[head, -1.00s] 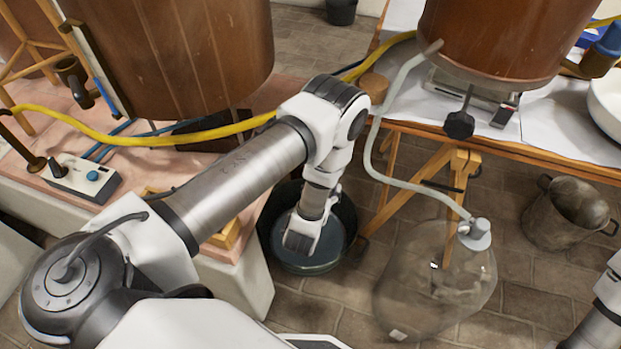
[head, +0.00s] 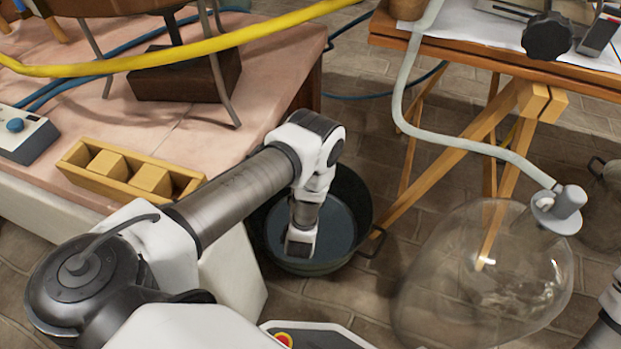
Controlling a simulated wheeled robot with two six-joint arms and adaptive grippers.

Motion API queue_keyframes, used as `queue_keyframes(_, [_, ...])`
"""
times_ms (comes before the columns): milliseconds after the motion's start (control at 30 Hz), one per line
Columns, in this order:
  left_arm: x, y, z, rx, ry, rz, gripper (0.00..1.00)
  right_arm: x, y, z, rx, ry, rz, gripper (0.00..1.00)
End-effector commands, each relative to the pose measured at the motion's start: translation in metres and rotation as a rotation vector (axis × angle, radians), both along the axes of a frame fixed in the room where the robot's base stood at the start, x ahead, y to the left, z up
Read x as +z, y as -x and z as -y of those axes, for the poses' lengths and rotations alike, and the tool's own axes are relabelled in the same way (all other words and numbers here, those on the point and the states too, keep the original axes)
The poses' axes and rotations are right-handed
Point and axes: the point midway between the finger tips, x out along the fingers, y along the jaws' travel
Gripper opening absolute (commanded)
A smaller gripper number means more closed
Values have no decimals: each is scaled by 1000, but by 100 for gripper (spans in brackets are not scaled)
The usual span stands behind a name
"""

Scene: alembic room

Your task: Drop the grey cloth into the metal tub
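A dark round metal tub (head: 318,269) with a side handle stands on the floor beside the pink-topped bench. Its inside looks dark blue-grey. My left arm reaches over it, and my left gripper (head: 300,243) points down at the tub's opening, over its left middle part. The fingers are seen from above and behind, so I cannot tell whether they are open or shut. I see no grey cloth in the head view; anything under the gripper is hidden. Part of my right arm shows at the right edge, with its gripper out of view.
A large clear glass vessel (head: 490,285) with a hose stands on the floor to the right. Wooden trestle legs (head: 455,165) rise just right of the tub. A yellow wooden rack (head: 130,172) and a control box (head: 22,133) sit on the bench (head: 215,150) at left.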

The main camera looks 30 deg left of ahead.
Motion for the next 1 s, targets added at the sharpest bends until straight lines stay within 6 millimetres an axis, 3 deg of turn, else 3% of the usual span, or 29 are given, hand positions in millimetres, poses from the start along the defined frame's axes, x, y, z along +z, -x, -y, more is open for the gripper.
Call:
queue_keyframes(67, [-12, 0, 0, 0, 0, 1, 38, -11, 0, 0, 0, 0, 0, 40])
queue_keyframes(333, [-11, 0, 0, -1, 0, 1, 38, -11, 0, 0, 0, 0, 0, 40])
queue_keyframes(367, [-11, 0, 0, -1, 0, 1, 73, -10, 0, 0, 0, 0, 0, 40])
queue_keyframes(433, [-11, 0, 0, -1, 0, 0, 98, -10, 0, 0, 0, 0, 0, 40])
queue_keyframes(833, [-8, 0, 0, -1, 0, 1, 99, -10, 0, 0, 0, 0, 0, 40])
queue_keyframes(1000, [20, -1, 0, -1, -1, 2, 99, -10, 0, 0, 0, 0, 0, 40])
